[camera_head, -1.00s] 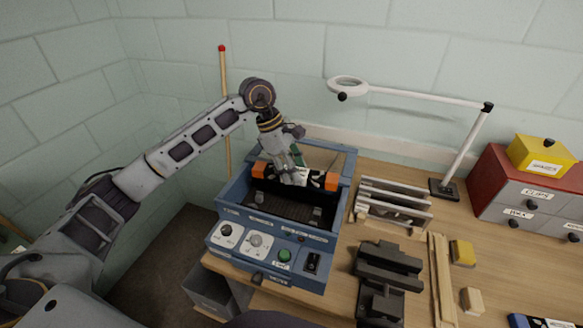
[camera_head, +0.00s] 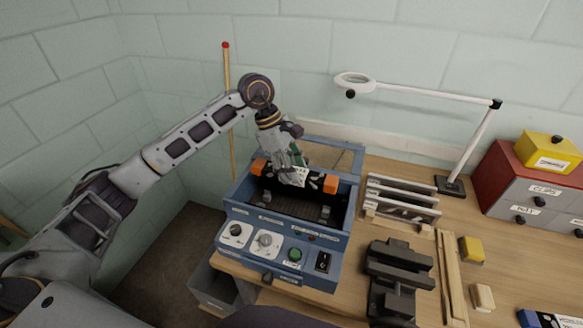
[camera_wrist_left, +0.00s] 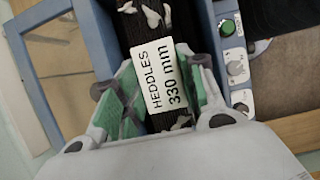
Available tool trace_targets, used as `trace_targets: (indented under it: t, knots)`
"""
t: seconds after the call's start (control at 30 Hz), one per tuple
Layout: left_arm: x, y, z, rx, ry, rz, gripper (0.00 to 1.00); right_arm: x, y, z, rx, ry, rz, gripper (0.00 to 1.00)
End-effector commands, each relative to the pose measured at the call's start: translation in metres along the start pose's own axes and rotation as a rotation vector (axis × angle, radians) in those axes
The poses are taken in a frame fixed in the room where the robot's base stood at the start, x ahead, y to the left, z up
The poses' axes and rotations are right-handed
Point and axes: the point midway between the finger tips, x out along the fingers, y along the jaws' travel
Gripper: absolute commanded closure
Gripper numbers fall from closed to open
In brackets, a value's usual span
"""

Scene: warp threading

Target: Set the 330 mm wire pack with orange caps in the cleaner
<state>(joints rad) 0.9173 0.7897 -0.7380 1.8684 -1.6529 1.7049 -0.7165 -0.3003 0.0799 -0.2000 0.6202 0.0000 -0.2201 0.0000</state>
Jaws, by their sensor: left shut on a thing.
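The wire pack (camera_head: 315,182) is dark with pale flecks and has orange caps at both ends. It lies across the open basin of the blue cleaner (camera_head: 260,218), near its back part. My left gripper (camera_head: 290,177) is shut on the pack's middle from above. The left wrist view shows the green-lined fingers (camera_wrist_left: 160,88) on both sides of the white label (camera_wrist_left: 160,75), which reads "HEDDLES 330 mm". The orange caps are out of that view. I cannot tell whether the pack touches the basin floor. My right gripper is not in view.
A rack of metal plates (camera_head: 402,200) stands just right of the cleaner, with a dark clamp fixture (camera_head: 397,275) in front. A magnifier lamp (camera_head: 425,95) arches behind. A red drawer box (camera_head: 500,170) is at far right. A wall stands close behind the bench.

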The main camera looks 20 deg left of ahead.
Motion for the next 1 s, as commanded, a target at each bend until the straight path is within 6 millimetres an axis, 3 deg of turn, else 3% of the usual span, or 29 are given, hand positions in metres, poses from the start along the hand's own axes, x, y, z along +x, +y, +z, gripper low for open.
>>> trace_targets:
  t: [0.47,1.0]
  knots:
    - [0.001,0.000,0.000,0.001,-0.001,0.001,0.99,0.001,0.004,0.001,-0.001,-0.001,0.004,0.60]
    - [0.020,0.000,-0.008,0.001,-0.002,0.001,0.99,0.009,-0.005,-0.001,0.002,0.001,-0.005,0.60]
